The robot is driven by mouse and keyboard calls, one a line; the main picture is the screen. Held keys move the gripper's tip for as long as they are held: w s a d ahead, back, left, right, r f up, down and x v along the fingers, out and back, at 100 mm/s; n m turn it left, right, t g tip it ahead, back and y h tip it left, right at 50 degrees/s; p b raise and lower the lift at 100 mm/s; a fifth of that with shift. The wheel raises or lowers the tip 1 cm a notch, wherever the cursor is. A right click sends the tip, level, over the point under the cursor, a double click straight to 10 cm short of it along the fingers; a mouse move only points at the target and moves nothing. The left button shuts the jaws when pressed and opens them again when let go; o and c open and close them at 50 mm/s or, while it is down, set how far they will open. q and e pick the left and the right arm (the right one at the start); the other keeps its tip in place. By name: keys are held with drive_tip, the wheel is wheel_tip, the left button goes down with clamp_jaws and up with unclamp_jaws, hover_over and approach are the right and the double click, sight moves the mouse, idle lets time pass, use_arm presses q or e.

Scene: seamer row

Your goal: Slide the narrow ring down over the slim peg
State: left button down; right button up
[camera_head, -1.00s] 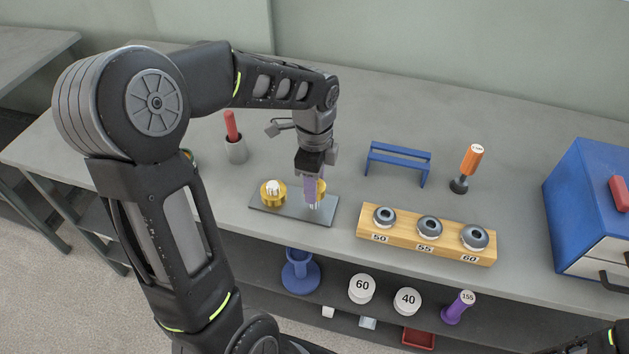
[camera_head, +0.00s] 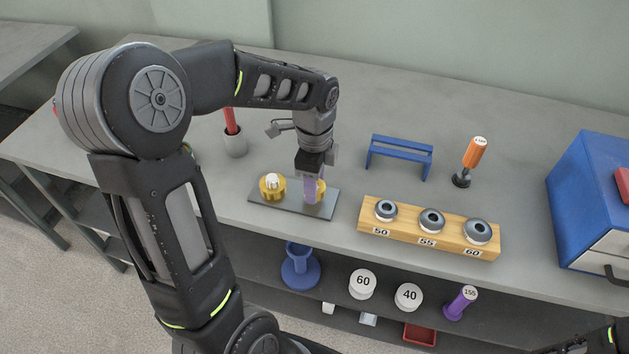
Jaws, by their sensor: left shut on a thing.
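My left gripper (camera_head: 311,198) points down over the right part of a dark plate (camera_head: 262,205) on the bench. Its lavender fingers are shut on a gold ring, the narrow ring (camera_head: 321,187), which shows only in part beside and behind them. The slim peg is hidden behind the fingers, so I cannot tell how far the ring is around it. At the left of the plate, another gold ring (camera_head: 272,195) surrounds a white peg (camera_head: 272,181). My right gripper is not in view; only a bit of dark arm shows at the lower right corner.
A wooden block (camera_head: 400,240) with several grey rings stands right of the plate. Behind are a blue stand (camera_head: 400,148), an orange-handled tool (camera_head: 475,152) and a grey cup (camera_head: 235,143) with a red handle. A blue box (camera_head: 590,205) is at far right. A lower shelf holds several parts.

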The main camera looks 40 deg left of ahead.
use_arm(q)
drive_tip(key=shift+f+b, duration=0.85)
drive_tip(key=shift+f, duration=0.35)
drive_tip(key=c, duration=0.7)
unclamp_jaws()
drive_tip(key=shift+o, duration=0.2)
drive_tip(key=shift+r, duration=0.25)
wheel_tip(320, 180, up, 7)
drive_tip(key=shift+r, duration=0.2)
